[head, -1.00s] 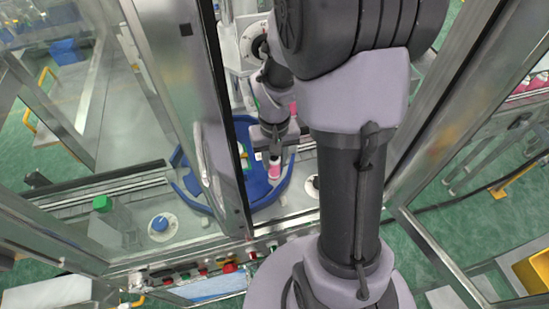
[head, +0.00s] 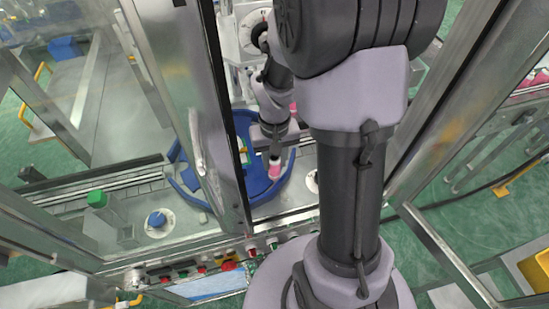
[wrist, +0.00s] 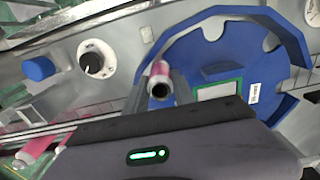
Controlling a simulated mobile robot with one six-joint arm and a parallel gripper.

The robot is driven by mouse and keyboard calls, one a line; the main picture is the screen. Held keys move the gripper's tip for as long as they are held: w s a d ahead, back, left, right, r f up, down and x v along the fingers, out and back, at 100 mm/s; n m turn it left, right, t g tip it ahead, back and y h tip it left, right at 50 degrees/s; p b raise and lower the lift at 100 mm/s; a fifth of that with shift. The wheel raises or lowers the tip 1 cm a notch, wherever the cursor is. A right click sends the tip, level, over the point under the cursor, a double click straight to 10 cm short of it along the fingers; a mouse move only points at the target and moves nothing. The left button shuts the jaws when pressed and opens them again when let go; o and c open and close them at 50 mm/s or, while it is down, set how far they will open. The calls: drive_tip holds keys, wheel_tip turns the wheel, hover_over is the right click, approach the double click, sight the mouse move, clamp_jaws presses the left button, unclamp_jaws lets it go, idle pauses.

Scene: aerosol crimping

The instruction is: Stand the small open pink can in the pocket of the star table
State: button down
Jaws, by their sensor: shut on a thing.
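My gripper (wrist: 159,88) is shut on the small open pink can (wrist: 160,73), one finger on each side of it. The can's dark open mouth faces the wrist camera. In the head view the can (head: 274,171) hangs below my gripper (head: 274,153), over the near part of the star table. The star table (wrist: 232,48) is a blue disc with rounded pockets along its edge and a raised blue guide. The can is at the disc's left edge in the wrist view. The pocket by the can is hidden, and I cannot tell whether the can touches the table.
A green-framed pale panel (wrist: 217,90) lies on the disc. A blue knob (wrist: 38,69) and a black knob (wrist: 92,62) stand on the deck at the left. In the head view, a glass door frame (head: 222,150) stands close left of my arm.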

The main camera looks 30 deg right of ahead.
sight(275, 167)
drive_tip(key=shift+f+b, duration=0.95)
drive_tip(key=shift+f, duration=0.1)
drive_tip(key=shift+f, duration=0.2)
drive_tip(key=shift+f+b, duration=0.3)
drive_tip(key=shift+b, duration=0.15)
drive_tip(key=c, duration=1)
unclamp_jaws()
drive_tip(key=shift+o, duration=0.2)
drive_tip(key=shift+r, duration=0.1)
